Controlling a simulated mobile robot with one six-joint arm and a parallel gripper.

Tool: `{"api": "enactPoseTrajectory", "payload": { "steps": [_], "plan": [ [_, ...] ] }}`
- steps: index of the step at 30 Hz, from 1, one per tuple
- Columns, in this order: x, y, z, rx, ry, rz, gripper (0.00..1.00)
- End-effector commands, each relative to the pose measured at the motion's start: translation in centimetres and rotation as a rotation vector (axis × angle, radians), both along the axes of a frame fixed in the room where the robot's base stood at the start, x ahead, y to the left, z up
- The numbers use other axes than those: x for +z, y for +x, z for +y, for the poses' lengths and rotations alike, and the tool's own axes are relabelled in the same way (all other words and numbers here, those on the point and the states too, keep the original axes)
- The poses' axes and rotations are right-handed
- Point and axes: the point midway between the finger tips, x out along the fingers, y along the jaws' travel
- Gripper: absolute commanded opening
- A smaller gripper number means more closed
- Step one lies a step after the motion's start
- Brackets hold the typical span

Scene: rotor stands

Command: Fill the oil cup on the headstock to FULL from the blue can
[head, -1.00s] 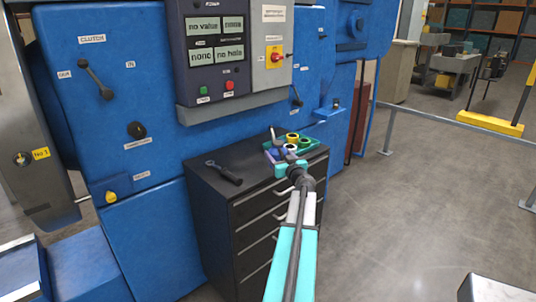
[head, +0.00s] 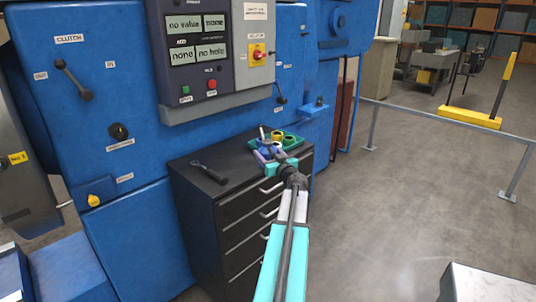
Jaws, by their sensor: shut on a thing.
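The blue headstock (head: 120,100) fills the left and middle. I cannot pick out its oil cup or any level mark.
A dark wrench-like tool (head: 209,173) lies on the cabinet (head: 190,168). A panel (head: 205,95) and clutch lever (head: 74,80) are on the headstock. A grey rail (head: 450,125) crosses the right; open floor lies before it.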

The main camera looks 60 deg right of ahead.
Motion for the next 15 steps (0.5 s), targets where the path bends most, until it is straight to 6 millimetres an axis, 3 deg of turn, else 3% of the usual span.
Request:
{"api": "enactPoseTrajectory", "payload": {
  "steps": [1, 4, 15],
  "plan": [
    [0.07, -0.01, -0.01, 0.0, -0.001, -0.001, 0.31],
    [0.07, -0.01, -0.01, 0.0, -0.001, -0.001, 0.17],
    [0.85, -0.03, -0.02, 0.0, 0.0, -0.001, 0.16]
  ]
}}
